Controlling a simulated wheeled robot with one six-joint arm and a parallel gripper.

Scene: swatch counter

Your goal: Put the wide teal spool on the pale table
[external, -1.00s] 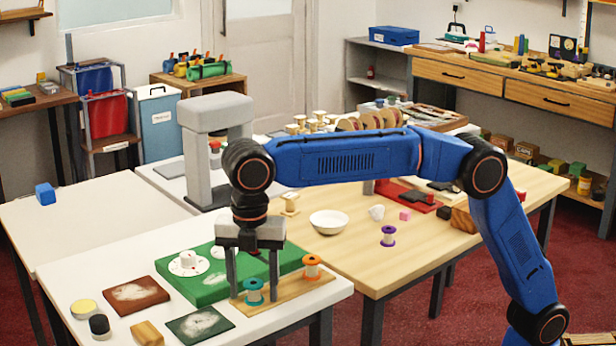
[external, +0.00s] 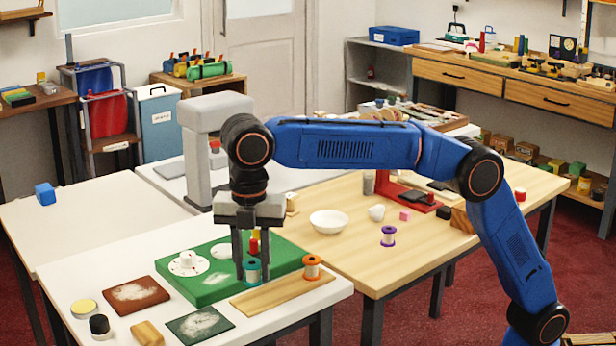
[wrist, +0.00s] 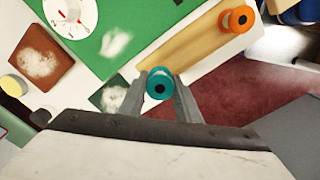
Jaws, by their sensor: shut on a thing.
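The wide teal spool (external: 252,272) is between the fingers of my gripper (external: 250,265). My gripper is shut on it and holds it upright, just above the left end of the wooden strip (external: 283,292). In the wrist view the teal spool (wrist: 160,84) shows end-on between the two fingertips (wrist: 160,92). An orange spool (external: 311,267) stands on the strip's right end. A pale off-white table (external: 100,215) is at the left. The strip lies on a white table (external: 65,270) in front, and a light wood table (external: 350,265) is at the right.
The pale left table holds only a blue cube (external: 45,194). A green board (external: 205,285) lies beside the strip. The light wood table carries a purple spool (external: 388,236) and a white bowl (external: 328,222). A grey stand (external: 196,155) rises behind my gripper.

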